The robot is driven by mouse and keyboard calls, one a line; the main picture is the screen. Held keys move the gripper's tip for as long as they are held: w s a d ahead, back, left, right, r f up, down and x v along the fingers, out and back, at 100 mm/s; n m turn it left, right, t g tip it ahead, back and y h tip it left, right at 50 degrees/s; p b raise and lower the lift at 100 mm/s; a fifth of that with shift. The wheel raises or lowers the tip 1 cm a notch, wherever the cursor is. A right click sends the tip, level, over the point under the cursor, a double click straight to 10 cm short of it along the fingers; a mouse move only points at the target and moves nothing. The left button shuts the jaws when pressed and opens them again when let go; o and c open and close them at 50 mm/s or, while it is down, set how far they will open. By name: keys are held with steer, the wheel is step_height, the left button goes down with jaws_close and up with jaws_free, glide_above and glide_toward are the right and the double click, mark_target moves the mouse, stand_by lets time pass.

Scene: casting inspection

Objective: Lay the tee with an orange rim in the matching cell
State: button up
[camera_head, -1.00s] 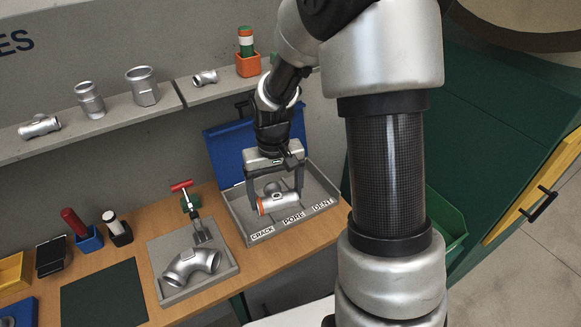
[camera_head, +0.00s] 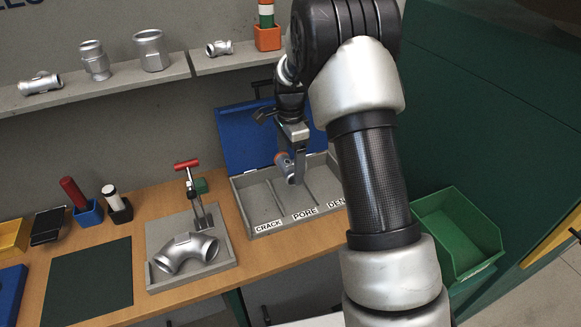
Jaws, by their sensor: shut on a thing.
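The tee with an orange rim (camera_head: 280,159) is held in my gripper (camera_head: 292,175), which is shut on it. Only its rim end and part of its grey body show; the finger hides the rest. My gripper points down over the grey sorting tray (camera_head: 254,218), above its middle part, behind the PORE label (camera_head: 304,214). The tray has cells labelled CRACK (camera_head: 268,227), PORE and DENT (camera_head: 337,203). The CRACK cell looks empty. I cannot tell whether the tee touches the tray floor.
The tray's blue lid (camera_head: 240,140) stands open behind it. To the left, a grey plate (camera_head: 165,278) holds a metal elbow (camera_head: 187,254) and a red-handled clamp (camera_head: 187,166). Several castings stand on the shelf (camera_head: 110,92). A green bin (camera_head: 455,235) is at the right.

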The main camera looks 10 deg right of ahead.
steer(key=shift+r, duration=0.15)
steer(key=shift+f+b, duration=1.95)
steer(key=shift+f, duration=1.9)
steer(key=shift+f+b, duration=0.4)
steer(key=shift+f, duration=0.3)
steer(key=o, duration=1.6)
steer(key=shift+f, duration=0.1)
step_height(320, 180, up, 17)
steer(key=p, duration=0.2)
glide_above(290, 161)
steer(key=shift+r, duration=0.3)
